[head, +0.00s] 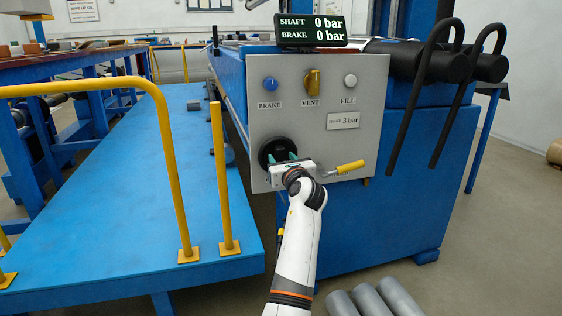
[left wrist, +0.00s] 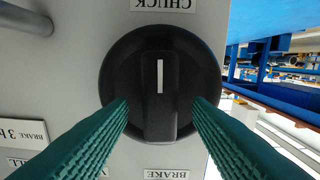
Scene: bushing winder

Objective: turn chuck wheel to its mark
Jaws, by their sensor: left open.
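The chuck wheel appears to be the black round knob (head: 268,149) low on the grey panel; it fills the middle of the left wrist view (left wrist: 160,50). It has a raised bar across it with a white line (left wrist: 160,76). In the left wrist view the line is upright and points to the upside-down CHUCK label (left wrist: 163,4). My left gripper (head: 282,158) is open, its green fingers (left wrist: 161,101) either side of the bar, over the knob's face. Gaps show between fingers and bar; I cannot tell whether the tips touch the face. My right gripper is out of view.
The panel (head: 310,130) carries a blue BRAKE knob (head: 270,83), a yellow VENT handle (head: 312,82) and a white FILL button (head: 350,81). A yellow-handled lever (head: 349,167) sticks out right of my gripper. The display (head: 311,30) reads 0 bar twice. Yellow rails (head: 170,150) stand left.

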